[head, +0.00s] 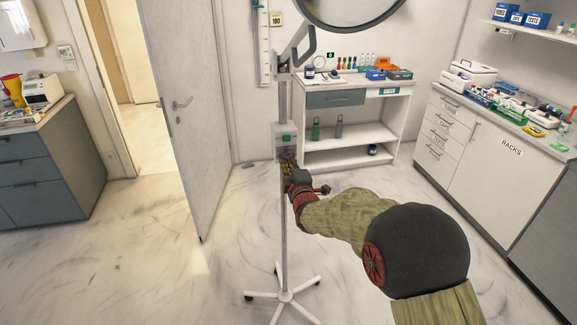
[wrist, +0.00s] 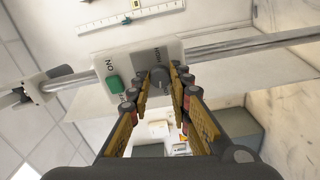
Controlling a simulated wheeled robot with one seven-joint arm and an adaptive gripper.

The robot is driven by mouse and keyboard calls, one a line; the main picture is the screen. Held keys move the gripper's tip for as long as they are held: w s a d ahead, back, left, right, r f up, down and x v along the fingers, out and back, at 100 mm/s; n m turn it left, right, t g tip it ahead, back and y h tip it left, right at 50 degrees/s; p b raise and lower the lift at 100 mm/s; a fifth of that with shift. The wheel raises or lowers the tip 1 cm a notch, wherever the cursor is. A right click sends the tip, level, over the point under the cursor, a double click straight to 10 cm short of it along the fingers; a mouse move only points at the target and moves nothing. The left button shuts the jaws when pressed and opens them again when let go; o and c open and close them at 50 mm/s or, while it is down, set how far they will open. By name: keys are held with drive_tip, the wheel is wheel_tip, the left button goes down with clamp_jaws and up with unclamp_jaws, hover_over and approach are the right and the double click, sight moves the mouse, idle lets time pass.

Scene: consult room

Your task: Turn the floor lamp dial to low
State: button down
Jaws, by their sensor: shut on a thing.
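The floor lamp (head: 283,230) stands upright on a star-shaped wheeled base, with a large round head at the top edge of the head view. Its grey control box (wrist: 110,65) fills the middle of the wrist view. The box carries a green button (wrist: 114,83) marked ON and a dark grey dial (wrist: 160,76), with the word HIGH beside the dial. My gripper (wrist: 161,84) has its fingers on both sides of the dial and is shut on it. In the head view my gripper (head: 287,163) is at the pole, just below the box. The dial's pointer is too small to read.
An open door (head: 180,105) is left of the lamp. A white shelf unit (head: 355,160) with bottles and boxes stands behind it. A cabinet (head: 480,150) with racks is at the right, and a grey drawer unit (head: 40,165) at the left. The floor around the base is clear.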

drive_tip(key=shift+n+b, duration=0.45)
drive_tip(key=shift+n, duration=0.35)
drive_tip(key=shift+a, duration=0.1)
drive_tip(key=c, duration=1.7)
unclamp_jaws()
drive_tip(key=shift+c, duration=0.2)
drive_tip(key=shift+o, duration=0.5)
drive_tip(key=v, duration=1.2)
